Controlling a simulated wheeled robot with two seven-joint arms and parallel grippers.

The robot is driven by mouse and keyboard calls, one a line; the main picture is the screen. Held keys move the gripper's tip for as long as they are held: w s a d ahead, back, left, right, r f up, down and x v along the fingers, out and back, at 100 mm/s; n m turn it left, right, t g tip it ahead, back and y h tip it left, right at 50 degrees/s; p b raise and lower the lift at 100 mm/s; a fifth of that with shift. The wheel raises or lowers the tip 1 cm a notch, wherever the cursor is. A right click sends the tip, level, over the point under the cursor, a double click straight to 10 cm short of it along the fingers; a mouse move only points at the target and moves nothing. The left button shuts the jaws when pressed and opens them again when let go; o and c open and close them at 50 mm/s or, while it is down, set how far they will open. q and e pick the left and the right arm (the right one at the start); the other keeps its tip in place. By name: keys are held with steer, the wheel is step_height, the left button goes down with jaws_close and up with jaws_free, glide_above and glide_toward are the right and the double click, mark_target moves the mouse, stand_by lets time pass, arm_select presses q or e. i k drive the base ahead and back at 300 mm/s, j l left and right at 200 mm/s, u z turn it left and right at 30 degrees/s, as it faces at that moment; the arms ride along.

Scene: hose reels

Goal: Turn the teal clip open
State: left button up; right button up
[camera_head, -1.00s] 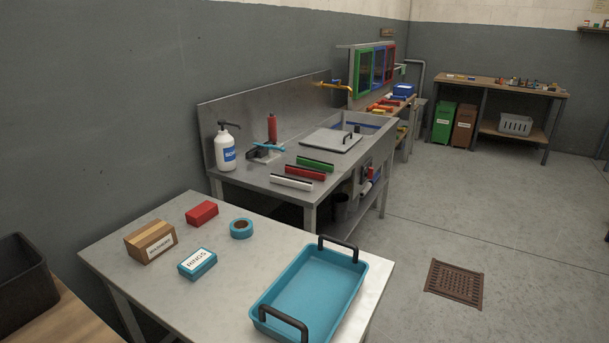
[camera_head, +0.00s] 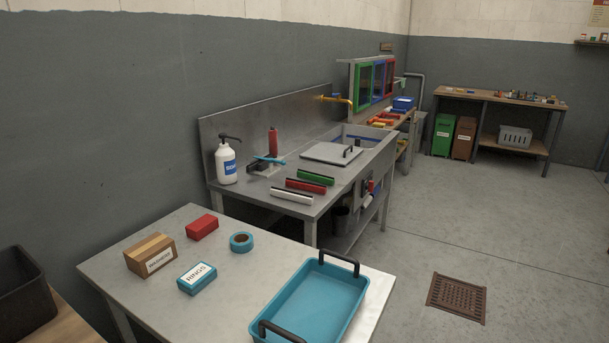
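A teal bar-like piece (camera_head: 268,160) sits on a small dark grey block (camera_head: 263,168) on the steel sink bench, beside a red cylinder (camera_head: 273,142). It may be the teal clip, but it is too small to tell for sure or to see how it is turned. Neither of my grippers is in view.
A near steel table (camera_head: 230,285) holds a teal tray (camera_head: 316,298), boxes and a teal tape roll (camera_head: 241,242). On the sink bench stand a soap bottle (camera_head: 226,162), coloured bars (camera_head: 304,186) and a lidded basin. The floor (camera_head: 430,230) at right is mostly clear.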

mark_target(269, 160)
steer(key=i+l+z, duration=0.3)
steer(key=l, duration=0.4)
steer(key=i+l+z, duration=0.35)
steer(key=l, duration=0.25)
steer(key=i+l+z, duration=0.3)
steer(key=i+l, duration=0.2)
steer(key=i+u, duration=0.15)
steer(key=i, duration=0.35)
steer(key=i+l+u, duration=0.1)
steer(key=i, duration=0.35)
steer(key=i+l+u, duration=0.15)
steer(key=i, duration=0.35)
steer(key=i+l+u, duration=0.15)
steer(key=i+l, duration=0.15)
steer(key=i, duration=0.15)
